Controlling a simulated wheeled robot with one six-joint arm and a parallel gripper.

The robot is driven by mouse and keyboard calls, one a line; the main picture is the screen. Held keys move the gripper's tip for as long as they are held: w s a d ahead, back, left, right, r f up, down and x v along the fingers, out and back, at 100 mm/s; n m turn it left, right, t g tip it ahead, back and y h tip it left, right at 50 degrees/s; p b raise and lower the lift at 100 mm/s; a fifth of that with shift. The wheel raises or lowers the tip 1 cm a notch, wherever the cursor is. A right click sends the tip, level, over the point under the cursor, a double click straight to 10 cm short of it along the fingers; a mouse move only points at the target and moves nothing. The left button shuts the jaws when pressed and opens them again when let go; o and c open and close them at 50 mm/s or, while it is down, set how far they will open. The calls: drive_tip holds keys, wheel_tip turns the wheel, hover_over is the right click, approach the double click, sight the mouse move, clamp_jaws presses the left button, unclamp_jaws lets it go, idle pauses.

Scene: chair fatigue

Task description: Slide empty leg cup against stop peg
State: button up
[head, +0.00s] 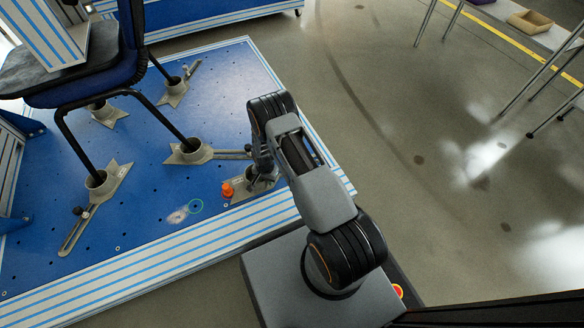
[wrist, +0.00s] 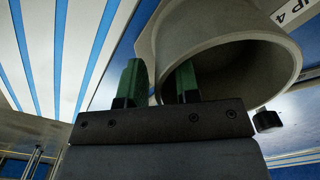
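The empty leg cup (wrist: 232,52) fills the upper right of the wrist view, a wide grey ring with its mouth showing. In the head view its grey base (head: 243,193) lies at the plate's near right edge, mostly hidden by my arm. My gripper (wrist: 160,85) has two green fingers, one inside the cup's mouth and one outside, with the wall between them. Whether they press on the wall is unclear. A small orange piece (head: 227,190), perhaps the stop peg, stands at the left end of this base.
A chair (head: 90,75) stands with legs in other grey cups (head: 97,181). One cup (head: 190,151) and its slotted arm lie just behind my gripper.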

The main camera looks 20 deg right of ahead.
drive_tip(key=shift+r, duration=0.1)
idle(0.3)
drive_tip(key=shift+r+p, duration=2.15)
drive_tip(key=shift+r, duration=0.75)
drive_tip(key=shift+r, duration=0.2)
wheel_tip(320, 180, up, 45)
drive_tip(key=s+n+t+p, duration=0.15)
drive_tip(key=n+p, duration=0.25)
drive_tip(key=p, duration=1.4)
drive_tip(key=s+r+n+p, duration=0.1)
drive_tip(key=s+r+p, duration=0.5)
drive_tip(key=r, duration=0.5)
drive_tip(key=s+d+r+n+t+p, duration=0.1)
drive_tip(key=s+r+p, duration=0.5)
drive_tip(key=r, duration=0.6)
drive_tip(key=s+r+n+t+p, duration=0.1)
drive_tip(key=s+r+n+p, duration=0.2)
drive_tip(key=r, duration=0.9)
drive_tip(key=s+p, duration=0.3)
drive_tip(key=shift+d, duration=0.25)
